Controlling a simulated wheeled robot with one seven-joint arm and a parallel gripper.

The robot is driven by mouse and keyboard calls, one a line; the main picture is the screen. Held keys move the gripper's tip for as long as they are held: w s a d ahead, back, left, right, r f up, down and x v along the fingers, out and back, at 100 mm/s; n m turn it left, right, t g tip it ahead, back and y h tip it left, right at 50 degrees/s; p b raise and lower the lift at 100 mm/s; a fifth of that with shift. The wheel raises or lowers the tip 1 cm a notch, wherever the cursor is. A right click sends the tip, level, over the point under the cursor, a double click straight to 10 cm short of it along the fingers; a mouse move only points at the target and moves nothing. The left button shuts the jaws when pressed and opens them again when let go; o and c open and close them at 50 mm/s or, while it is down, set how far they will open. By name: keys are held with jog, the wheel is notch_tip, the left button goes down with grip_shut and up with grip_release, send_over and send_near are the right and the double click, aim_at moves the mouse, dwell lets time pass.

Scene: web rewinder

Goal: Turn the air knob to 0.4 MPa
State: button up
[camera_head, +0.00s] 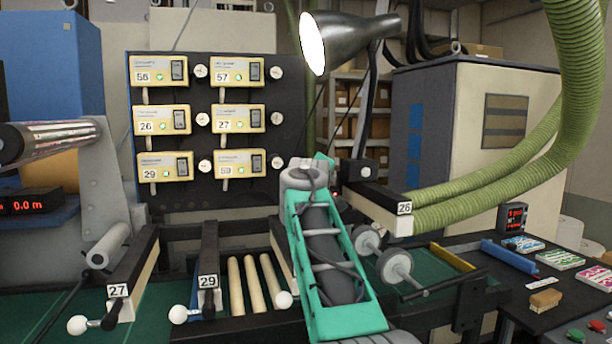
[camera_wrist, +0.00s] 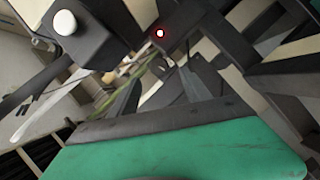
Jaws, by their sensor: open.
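My green and grey arm reaches forward in the middle of the head view, and my gripper (camera_head: 318,172) at its far end is mostly hidden by the arm. In the wrist view my gripper (camera_wrist: 160,92) shows two dark fingers spread apart with nothing between them. A white round knob on a dark mount (camera_wrist: 65,22) is at the upper left of the wrist view, apart from the fingers. A similar pale knob (camera_head: 366,172) stands just right of my gripper in the head view. I cannot tell for certain which is the air knob, and no pressure reading is legible.
A dark panel (camera_head: 292,125) carries several numbered yellow boxes with small round gauges. A lamp (camera_head: 350,38) hangs above my arm. Green hoses (camera_head: 500,180) run at the right. Arms numbered 27 (camera_head: 125,285), 29 (camera_head: 208,262) and 26 (camera_head: 372,200) stand around me.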

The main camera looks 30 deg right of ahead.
jog(key=p+x, duration=0.4)
jog(key=x, duration=0.3)
jog(key=shift+w+d, duration=0.2)
jog(key=shift+w, duration=0.15)
jog(key=shift+r, duration=0.1)
jog(key=shift+c, duration=0.2)
jog(key=shift+r, duration=0.1)
grip_shut()
